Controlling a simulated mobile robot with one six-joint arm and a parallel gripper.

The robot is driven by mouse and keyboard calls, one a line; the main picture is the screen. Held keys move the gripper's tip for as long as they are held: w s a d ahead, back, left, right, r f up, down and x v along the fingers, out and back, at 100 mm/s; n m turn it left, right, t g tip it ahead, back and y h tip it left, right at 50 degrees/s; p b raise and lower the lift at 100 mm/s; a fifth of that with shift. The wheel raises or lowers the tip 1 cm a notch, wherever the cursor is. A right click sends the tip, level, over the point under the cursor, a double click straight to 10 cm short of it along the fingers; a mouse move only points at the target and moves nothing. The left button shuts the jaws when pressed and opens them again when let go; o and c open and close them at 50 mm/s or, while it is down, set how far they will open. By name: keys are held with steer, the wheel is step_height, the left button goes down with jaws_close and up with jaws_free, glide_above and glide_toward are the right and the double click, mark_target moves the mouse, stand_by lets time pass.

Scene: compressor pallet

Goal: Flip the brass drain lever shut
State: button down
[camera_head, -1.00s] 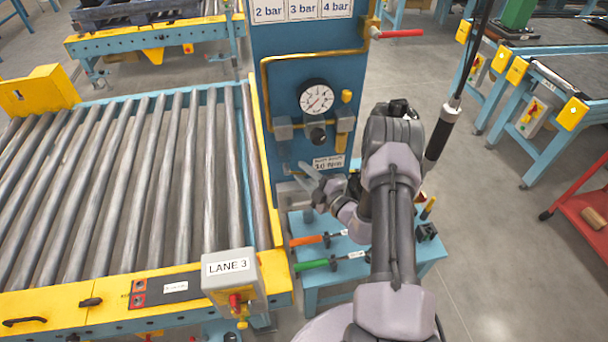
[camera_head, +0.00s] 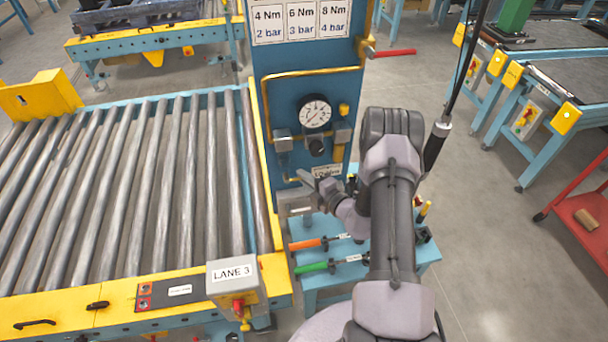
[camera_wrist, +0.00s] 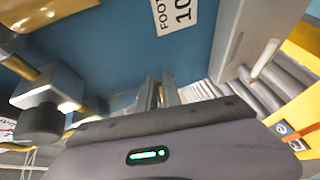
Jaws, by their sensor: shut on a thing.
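My gripper (camera_head: 308,180) is at the lower left of the blue panel, beside the thin brass drain piping below the left grey block. In the wrist view its two grey fingers (camera_wrist: 157,92) point away close together, with a narrow brass-coloured strip, the drain lever (camera_wrist: 160,94), between them. The gripper is shut on it. Most of the lever is hidden by the fingers and the wrist housing, so its angle is hard to tell.
The blue panel (camera_head: 290,95) carries a gauge (camera_head: 315,112), a dark knob (camera_head: 316,146), brass pipe and a red-handled valve (camera_head: 395,52). A roller conveyor (camera_head: 130,190) stands left. A low blue table with orange (camera_head: 308,244) and green (camera_head: 315,267) tools is below.

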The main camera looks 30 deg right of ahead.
steer(key=c, duration=1.5)
jaws_free()
steer(key=shift+c, duration=0.2)
steer(key=p+v, duration=0.2)
steer(key=v, duration=1.5)
steer(key=shift+s, duration=0.25)
